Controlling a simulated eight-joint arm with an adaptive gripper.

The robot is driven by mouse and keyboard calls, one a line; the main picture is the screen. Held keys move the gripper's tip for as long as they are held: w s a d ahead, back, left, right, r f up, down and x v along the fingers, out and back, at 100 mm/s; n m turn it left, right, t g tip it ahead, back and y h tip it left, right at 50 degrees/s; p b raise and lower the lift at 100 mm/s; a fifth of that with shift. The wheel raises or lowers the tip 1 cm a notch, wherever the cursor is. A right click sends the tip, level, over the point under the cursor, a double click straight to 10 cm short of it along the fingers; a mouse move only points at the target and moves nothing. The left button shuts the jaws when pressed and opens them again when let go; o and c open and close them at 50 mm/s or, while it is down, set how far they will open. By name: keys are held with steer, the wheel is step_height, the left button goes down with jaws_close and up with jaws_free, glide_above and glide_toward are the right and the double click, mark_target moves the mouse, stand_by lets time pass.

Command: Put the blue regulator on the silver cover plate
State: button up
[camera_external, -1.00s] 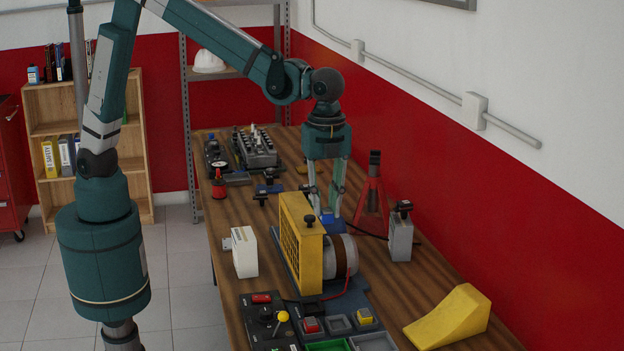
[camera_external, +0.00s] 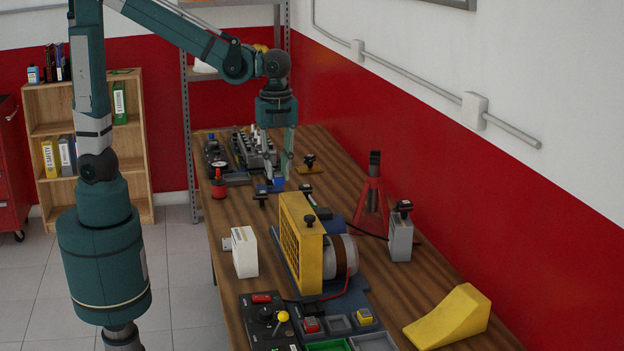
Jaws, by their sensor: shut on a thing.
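My gripper (camera_external: 280,178) points straight down over the far half of the workbench. It is shut on the small blue regulator (camera_external: 279,184), which sits between its fingertips. The regulator is close above the bench or a part there; I cannot tell whether it touches. A flat grey piece (camera_external: 238,180) lies to its left, beside the red bottle-like part; I cannot tell for sure whether it is the silver cover plate. A grey engine block (camera_external: 258,148) stands behind, partly hidden by the gripper.
The yellow-guarded motor unit (camera_external: 302,245) stands nearer the camera. A red jack stand (camera_external: 372,195) and a grey box (camera_external: 400,238) are to the right. A red part (camera_external: 218,187) stands at the left edge. A black-knobbed piece (camera_external: 308,164) lies just right of the gripper.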

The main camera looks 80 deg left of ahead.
steer(key=shift+s+a+f+b, duration=0.6)
steer(key=shift+s+a+f, duration=1.1)
steer(key=shift+s+a, duration=4.6)
step_height(320, 180, down, 11)
steer(key=w+a, duration=0.1)
steer(key=shift+w+a, duration=0.2)
steer(key=shift+w, duration=0.1)
steer(key=shift+f, duration=0.25)
steer(key=shift+f+b, duration=0.6)
steer(key=shift+f, duration=2.2)
steer(key=shift+f+b, duration=0.45)
steer(key=shift+f, duration=1.6)
steer(key=shift+f, duration=0.2)
